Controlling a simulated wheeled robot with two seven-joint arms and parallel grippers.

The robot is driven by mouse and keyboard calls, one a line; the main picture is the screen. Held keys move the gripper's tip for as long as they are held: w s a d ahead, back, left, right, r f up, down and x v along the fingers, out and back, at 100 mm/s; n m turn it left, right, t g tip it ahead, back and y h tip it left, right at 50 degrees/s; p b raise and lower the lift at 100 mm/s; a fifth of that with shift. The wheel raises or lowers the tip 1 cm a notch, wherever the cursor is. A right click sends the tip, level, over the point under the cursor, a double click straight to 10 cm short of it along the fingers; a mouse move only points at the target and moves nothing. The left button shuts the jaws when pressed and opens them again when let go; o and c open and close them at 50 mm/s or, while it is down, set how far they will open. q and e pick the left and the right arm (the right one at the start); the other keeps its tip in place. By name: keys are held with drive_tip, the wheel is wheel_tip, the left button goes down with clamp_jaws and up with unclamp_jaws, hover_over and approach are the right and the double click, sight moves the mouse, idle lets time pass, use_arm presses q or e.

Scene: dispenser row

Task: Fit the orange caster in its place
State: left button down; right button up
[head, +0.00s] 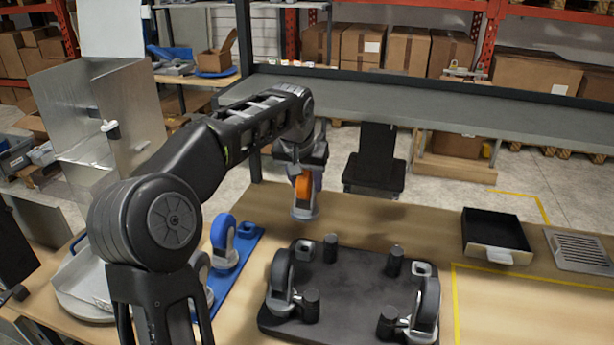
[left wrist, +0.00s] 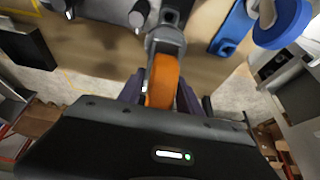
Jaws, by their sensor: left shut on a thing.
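The orange caster (head: 303,187) hangs in my left gripper (head: 305,172), wheel up and grey mount down. It is above and behind the far left part of the dark base plate (head: 350,285). In the left wrist view the orange wheel (left wrist: 162,82) sits between the fingers of my left gripper (left wrist: 160,95), its grey fork pointing toward the plate. The plate carries a dark-wheeled caster at left (head: 281,282) and another at right (head: 426,310). Grey square sockets at its far left (head: 305,246) and far right (head: 422,268) look empty. My right gripper is not seen.
Several black posts stand on the plate, one (head: 330,246) beside the far left socket. A blue tray (head: 246,244) with a blue caster (head: 222,235) lies left of it. A black open bin (head: 495,232) and a grilled tray (head: 580,252) are at right. The wooden table between is clear.

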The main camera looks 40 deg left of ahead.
sight(306, 217)
use_arm(q)
wheel_tip(306, 217, down, 4)
drive_tip(key=shift+w+b, duration=0.1)
drive_tip(key=shift+b, duration=0.65)
drive_tip(key=shift+r, duration=0.1)
drive_tip(key=shift+f+b, duration=1.2)
drive_tip(key=shift+f, duration=0.35)
drive_tip(key=shift+f+b, duration=1.4)
drive_tip(key=shift+f, duration=0.45)
drive_tip(key=c, duration=0.7)
unclamp_jaws()
drive_tip(key=shift+s+f, duration=0.1)
drive_tip(key=shift+s, duration=0.1)
